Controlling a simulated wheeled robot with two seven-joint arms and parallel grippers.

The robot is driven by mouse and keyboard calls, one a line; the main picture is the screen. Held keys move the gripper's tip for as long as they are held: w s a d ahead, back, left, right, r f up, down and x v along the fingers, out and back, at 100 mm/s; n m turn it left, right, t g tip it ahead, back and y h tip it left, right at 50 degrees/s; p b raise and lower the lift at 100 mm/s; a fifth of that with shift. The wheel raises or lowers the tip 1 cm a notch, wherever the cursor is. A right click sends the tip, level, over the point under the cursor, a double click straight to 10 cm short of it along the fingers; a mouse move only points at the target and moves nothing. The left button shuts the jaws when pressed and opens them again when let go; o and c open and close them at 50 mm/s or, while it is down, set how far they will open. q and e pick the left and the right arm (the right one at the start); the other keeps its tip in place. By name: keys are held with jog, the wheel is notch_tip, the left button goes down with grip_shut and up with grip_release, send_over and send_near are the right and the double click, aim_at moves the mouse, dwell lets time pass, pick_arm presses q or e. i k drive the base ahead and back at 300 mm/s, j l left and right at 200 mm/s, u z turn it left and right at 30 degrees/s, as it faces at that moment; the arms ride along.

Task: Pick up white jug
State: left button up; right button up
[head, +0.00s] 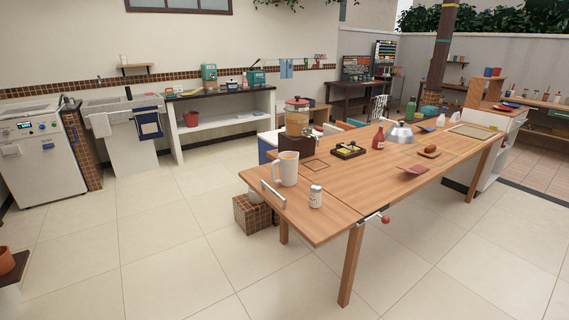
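A white jug (288,169) stands upright on the near left part of a wooden table (320,215). Its handle points left. Something tan or orange shows at its open top. Neither of my grippers appears in the head view.
A white shaker (315,196) stands just right of the jug, and a metal bar handle (272,194) lies at the table's left edge. Behind are a drink dispenser (297,118) and a black tray (348,150). A tiled block (254,213) sits beside the table. The floor in front is clear.

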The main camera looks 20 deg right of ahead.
aim_at(287, 162)
jog(key=i+j+z, duration=0.15)
jog(key=i+z, duration=0.35)
jog(key=i+j+z, duration=0.25)
jog(key=z, duration=0.25)
jog(key=i+j+z, duration=0.65)
jog(key=j+z, duration=0.3)
